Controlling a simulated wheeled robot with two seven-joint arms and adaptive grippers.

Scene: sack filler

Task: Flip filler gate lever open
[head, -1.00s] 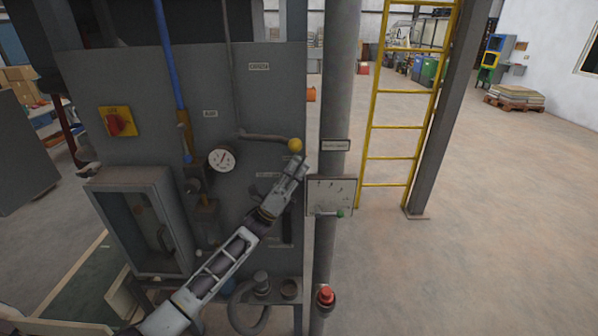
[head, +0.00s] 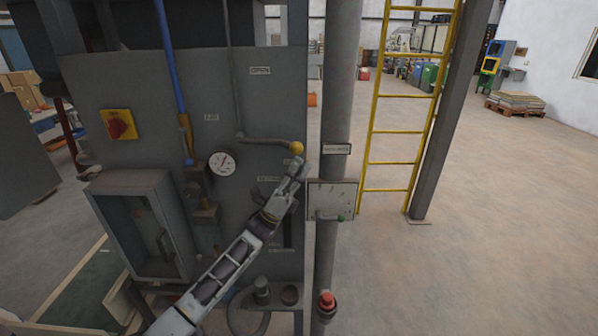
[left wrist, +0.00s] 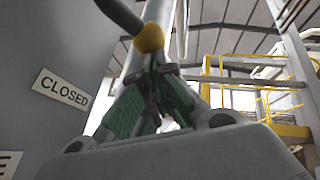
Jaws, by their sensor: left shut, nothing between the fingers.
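The filler gate lever is a grey bent rod (head: 265,140) on the grey cabinet front, ending in a yellow ball knob (head: 297,147). The rod lies roughly level, pointing right, below the OPEN label (head: 260,70). My left gripper (head: 299,167) is shut and empty, just below the knob. In the left wrist view, the green-padded fingertips (left wrist: 155,72) are together directly under the yellow knob (left wrist: 150,38); whether they touch it I cannot tell. The CLOSED label (left wrist: 62,92) is to the left in that view. My right gripper is not in view.
A round gauge (head: 222,163) and a red-on-yellow switch (head: 118,124) are on the cabinet front. A grey post (head: 340,80) and a small control box (head: 332,198) stand close right of my gripper. A yellow ladder (head: 402,125) is beyond; open floor lies to the right.

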